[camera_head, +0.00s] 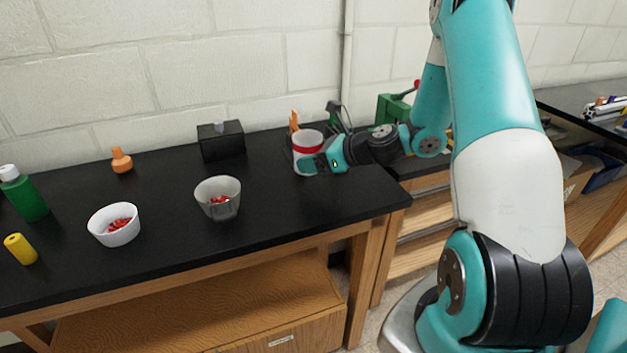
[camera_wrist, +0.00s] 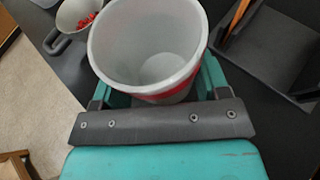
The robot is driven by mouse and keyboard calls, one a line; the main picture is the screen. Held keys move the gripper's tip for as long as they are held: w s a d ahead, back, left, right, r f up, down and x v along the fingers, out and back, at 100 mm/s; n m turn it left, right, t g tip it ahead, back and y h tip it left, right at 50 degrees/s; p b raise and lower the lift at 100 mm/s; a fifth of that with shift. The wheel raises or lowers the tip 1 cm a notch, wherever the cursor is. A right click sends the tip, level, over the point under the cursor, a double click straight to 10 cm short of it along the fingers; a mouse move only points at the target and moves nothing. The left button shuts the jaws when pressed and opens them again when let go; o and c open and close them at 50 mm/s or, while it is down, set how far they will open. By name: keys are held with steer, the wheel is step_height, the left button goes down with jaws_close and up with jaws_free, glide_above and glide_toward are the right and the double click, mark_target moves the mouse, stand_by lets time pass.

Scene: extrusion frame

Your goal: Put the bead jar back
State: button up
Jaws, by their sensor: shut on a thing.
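The bead jar (camera_head: 307,143) is a white cup with a red band, upright at the right part of the black bench. My gripper (camera_head: 318,162) is shut on it from the right. In the wrist view the jar (camera_wrist: 165,65) sits between the teal fingers of my gripper (camera_wrist: 155,88), and its inside looks empty. I cannot tell whether its base touches the bench. A grey cup (camera_head: 230,188) holds red beads, and a white bowl (camera_head: 112,238) further left also holds red beads.
A black box (camera_head: 221,141) and an orange bottle (camera_head: 121,160) stand at the back. A green bottle (camera_head: 25,197) and a yellow cylinder (camera_head: 20,249) are at the far left. An orange-handled item (camera_head: 294,120) is behind the jar. A dark tray (camera_wrist: 275,55) lies right of it in the wrist view.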

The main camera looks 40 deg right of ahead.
mark_target(314, 190)
steer(key=shift+f, duration=3.1)
steer(key=shift+f, duration=0.1)
steer(key=o, duration=0.9)
steer(key=shift+o, duration=0.2)
